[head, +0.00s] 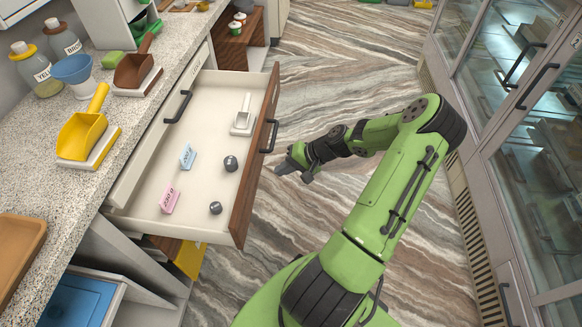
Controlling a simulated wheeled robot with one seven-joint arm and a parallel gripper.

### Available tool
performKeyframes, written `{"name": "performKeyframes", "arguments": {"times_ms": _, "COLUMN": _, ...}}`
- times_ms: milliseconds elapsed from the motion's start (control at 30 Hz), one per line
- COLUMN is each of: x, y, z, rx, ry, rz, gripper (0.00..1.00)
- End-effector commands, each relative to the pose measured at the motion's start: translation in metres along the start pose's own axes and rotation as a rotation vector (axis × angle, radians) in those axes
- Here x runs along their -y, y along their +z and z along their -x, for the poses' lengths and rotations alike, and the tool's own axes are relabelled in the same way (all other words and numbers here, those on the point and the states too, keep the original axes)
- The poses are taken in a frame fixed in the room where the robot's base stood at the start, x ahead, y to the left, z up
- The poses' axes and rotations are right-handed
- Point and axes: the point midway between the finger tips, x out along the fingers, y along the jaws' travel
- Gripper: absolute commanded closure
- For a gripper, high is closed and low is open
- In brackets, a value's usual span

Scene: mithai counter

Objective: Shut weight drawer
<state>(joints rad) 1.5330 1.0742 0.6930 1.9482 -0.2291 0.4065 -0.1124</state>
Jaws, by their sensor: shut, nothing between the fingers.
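The weight drawer (205,107) stands pulled out from under the counter at the left. Its wooden front (254,165) carries a dark bar handle (269,136). Inside lie two dark round weights (231,163) (215,208), a blue label card (187,156), a pink label card (170,199) and a small white scoop-like item (242,117). My gripper (280,171) is shut and empty. It is just to the right of the drawer front, below the handle in the picture. It looks apart from the front, though I cannot tell the exact gap.
The speckled counter (125,150) holds a yellow scoop (82,132), a brown scoop (135,68), a blue bowl (72,70) and bottles. A glass-fronted cabinet (515,100) lines the right. The striped floor (330,60) between is clear. A blue bin (80,300) sits below the counter.

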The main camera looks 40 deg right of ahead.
Motion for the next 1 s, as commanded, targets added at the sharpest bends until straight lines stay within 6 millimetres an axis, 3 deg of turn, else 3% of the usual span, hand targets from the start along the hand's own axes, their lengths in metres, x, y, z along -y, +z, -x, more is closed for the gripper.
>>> {"name": "performKeyframes", "arguments": {"times_ms": 100, "x": -0.002, "y": 0.001, "z": -0.03, "rx": 0.004, "ry": -0.002, "rz": 0.001, "gripper": 1.0}}
{"name": "performKeyframes", "arguments": {"times_ms": 300, "x": 0.02, "y": 0.0, "z": -0.051, "rx": 0.001, "ry": 0.001, "rz": 0.001, "gripper": 1.0}}
{"name": "performKeyframes", "arguments": {"times_ms": 1000, "x": 0.036, "y": 0.0, "z": -0.064, "rx": 0.001, "ry": -0.002, "rz": 0.0, "gripper": 1.0}}
